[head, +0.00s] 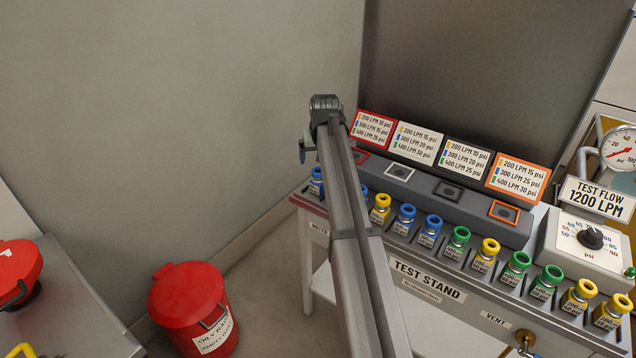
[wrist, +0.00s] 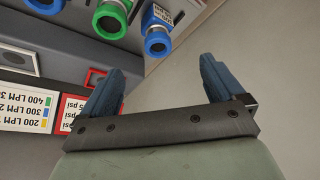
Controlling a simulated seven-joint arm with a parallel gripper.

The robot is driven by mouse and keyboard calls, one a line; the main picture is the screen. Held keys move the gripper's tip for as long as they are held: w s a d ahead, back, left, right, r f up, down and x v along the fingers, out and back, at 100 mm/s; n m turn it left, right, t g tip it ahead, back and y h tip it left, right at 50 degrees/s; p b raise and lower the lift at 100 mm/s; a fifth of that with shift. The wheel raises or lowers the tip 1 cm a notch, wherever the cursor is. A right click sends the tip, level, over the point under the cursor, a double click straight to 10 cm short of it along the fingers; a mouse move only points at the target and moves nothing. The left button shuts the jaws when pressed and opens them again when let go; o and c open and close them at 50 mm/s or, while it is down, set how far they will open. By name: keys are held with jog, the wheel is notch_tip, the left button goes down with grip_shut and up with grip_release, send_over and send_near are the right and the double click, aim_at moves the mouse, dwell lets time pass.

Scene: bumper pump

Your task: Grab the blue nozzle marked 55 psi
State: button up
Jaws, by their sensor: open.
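Several blue nozzles stand in the front row of the test stand: one at the far left end (head: 316,182), one partly behind my arm (head: 364,192), and two right of my arm, (head: 404,219) and (head: 430,230). Their labels are too small to read, so I cannot tell which is 55 psi. In the wrist view a blue nozzle (wrist: 158,43) is beyond the fingertips, with a green nozzle (wrist: 110,20) and another blue one (wrist: 45,5) to its left. My gripper (wrist: 162,66) is open and empty, apart from them. In the head view it is mostly hidden behind my arm.
Yellow and green nozzles continue right along the test stand (head: 428,279). Behind them is a grey block with framed square pads (head: 503,212) and several sign cards (head: 417,140). A pressure dial box (head: 590,240) is at right. A red bin (head: 190,305) stands on the floor.

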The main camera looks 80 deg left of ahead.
aim_at(318, 171)
jog(key=x, duration=0.8)
jog(key=shift+x, duration=2.8)
jog(key=shift+w+d+f, duration=0.1)
jog(key=shift+w+d, duration=0.05)
jog(key=shift+c, duration=0.4)
jog(key=c, duration=1.2)
jog(key=shift+o, duration=0.2)
